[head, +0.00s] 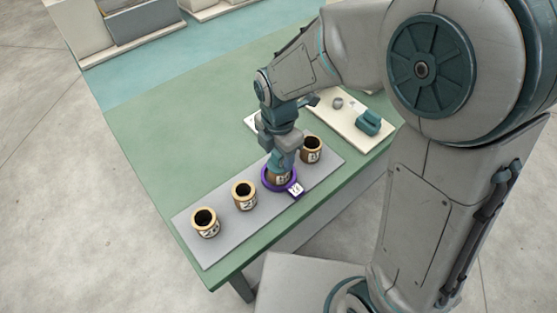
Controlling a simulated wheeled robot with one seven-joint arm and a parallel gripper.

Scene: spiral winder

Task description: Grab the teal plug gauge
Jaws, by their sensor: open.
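A teal piece (368,122) lies on the cream board at the right of the table; its shape is small in view, and I cannot tell for sure that it is the plug gauge. My gripper (281,158) points down over the third of the tan bushings from the left, which has a purple ring (266,183) around its base. My gripper is open, its fingertips at or just above that bushing's mouth. Some teal shows between and around the fingers; I cannot tell whether it is a finger or a gauge in the bushing.
Other tan bushings stand on the grey strip (222,232): two to the left (206,223) (244,196), one to the right (312,150). A small white tag (296,189) hangs by the purple ring. A small grey piece (338,103) lies on the cream board (349,127). The green table (165,140) is clear at left.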

